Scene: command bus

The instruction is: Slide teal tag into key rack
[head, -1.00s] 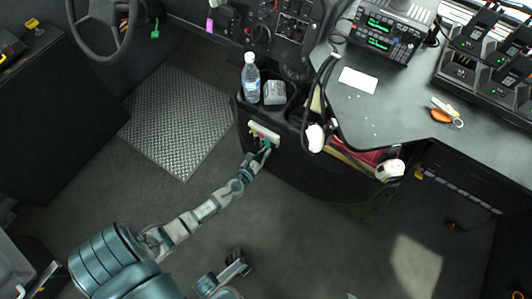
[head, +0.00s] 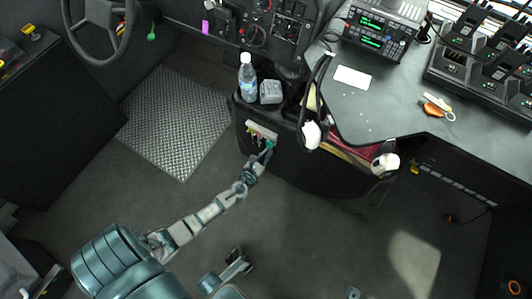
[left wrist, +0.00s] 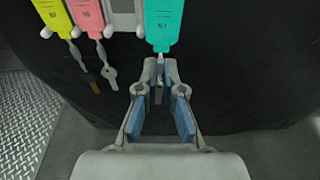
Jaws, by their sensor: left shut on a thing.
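The teal tag (left wrist: 162,27) hangs upright at the top of the left wrist view, in line with my fingers; in the head view it is a small teal spot (head: 270,145). My left gripper (left wrist: 160,72) is shut on the tag's lower end, where its key is mostly hidden by the fingertips. The pale key rack (head: 262,130) is on the front of the dark console, and part of it shows left of the tag (left wrist: 124,18). Whether the teal tag is in a slot is cut off above.
A yellow tag (left wrist: 54,14) and a pink tag (left wrist: 87,16) with keys hang left of the teal one. A bottle (head: 248,78) stands in the console above the rack. A white mouse-like thing (head: 311,135) and cables hang to the right. Floor below is open.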

